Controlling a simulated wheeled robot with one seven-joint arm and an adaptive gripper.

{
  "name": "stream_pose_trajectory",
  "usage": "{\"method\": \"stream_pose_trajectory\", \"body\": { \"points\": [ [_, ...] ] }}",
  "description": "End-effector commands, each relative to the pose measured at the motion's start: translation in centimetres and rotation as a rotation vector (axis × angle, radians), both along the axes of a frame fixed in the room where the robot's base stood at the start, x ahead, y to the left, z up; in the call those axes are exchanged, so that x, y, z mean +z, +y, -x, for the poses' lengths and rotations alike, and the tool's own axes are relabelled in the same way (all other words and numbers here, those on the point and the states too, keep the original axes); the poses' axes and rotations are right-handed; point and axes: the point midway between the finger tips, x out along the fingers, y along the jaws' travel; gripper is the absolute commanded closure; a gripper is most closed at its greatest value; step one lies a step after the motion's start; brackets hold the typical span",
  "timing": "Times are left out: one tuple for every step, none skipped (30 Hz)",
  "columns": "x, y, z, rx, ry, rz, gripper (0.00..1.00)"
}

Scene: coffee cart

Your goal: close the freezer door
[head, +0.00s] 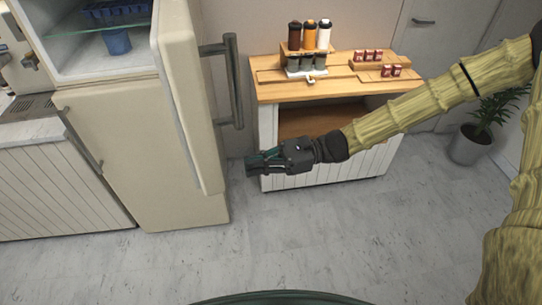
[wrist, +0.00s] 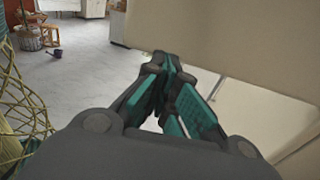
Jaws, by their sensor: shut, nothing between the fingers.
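The freezer door (head: 187,95) is a cream upright panel with a dark vertical handle (head: 234,80). It stands open, swung out toward me, at the upper left of the head view. Behind it the freezer compartment (head: 95,45) shows a glass shelf with blue items. My gripper (head: 250,168) is shut and empty, just right of the door's lower part and below the handle. In the wrist view my gripper (wrist: 165,62) has its fingers together, close to a large cream panel (wrist: 230,35). I cannot tell whether the fingertips touch it.
A wooden-topped cart (head: 335,75) with bottles, cups and small red boxes stands behind my gripper. A lower cream door (head: 135,150) is closed below the freezer compartment. A potted plant (head: 470,145) is at the right. The floor (head: 300,230) in front is clear.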

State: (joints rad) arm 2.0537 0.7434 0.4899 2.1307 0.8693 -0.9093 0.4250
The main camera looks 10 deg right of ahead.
Motion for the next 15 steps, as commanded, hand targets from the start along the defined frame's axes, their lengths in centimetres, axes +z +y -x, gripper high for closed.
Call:
{"method": "stream_pose_trajectory", "body": {
  "points": [
    [0.3, 0.9, 0.2, 0.004, 0.002, 0.001, 1.00],
    [0.2, 1.3, 0.3, 0.004, 0.003, 0.001, 1.00],
    [0.3, 1.8, 0.3, 0.002, 0.003, 0.001, 1.00],
    [0.3, 2.2, 0.4, 0.003, 0.003, 0.001, 1.00],
    [0.3, 2.6, 0.4, 0.004, 0.002, 0.001, 1.00],
    [0.3, 3.0, 0.5, 0.003, 0.002, 0.000, 1.00],
    [0.2, 3.3, 0.5, 0.002, 0.002, 0.001, 1.00],
    [0.2, 3.6, 0.6, 0.002, 0.002, 0.001, 1.00],
    [0.2, 3.9, 0.6, 0.002, 0.002, 0.002, 1.00],
    [0.2, 4.1, 0.6, 0.002, 0.001, 0.002, 1.00],
    [0.1, 4.3, 0.6, 0.002, 0.001, 0.001, 1.00],
    [0.1, 4.5, 0.7, 0.001, 0.001, 0.001, 1.00],
    [0.1, 4.7, 0.7, 0.001, 0.001, 0.001, 1.00],
    [0.1, 4.8, 0.7, 0.001, 0.001, 0.001, 1.00],
    [0.1, 4.9, 0.7, 0.001, 0.001, 0.001, 1.00]
  ]
}}
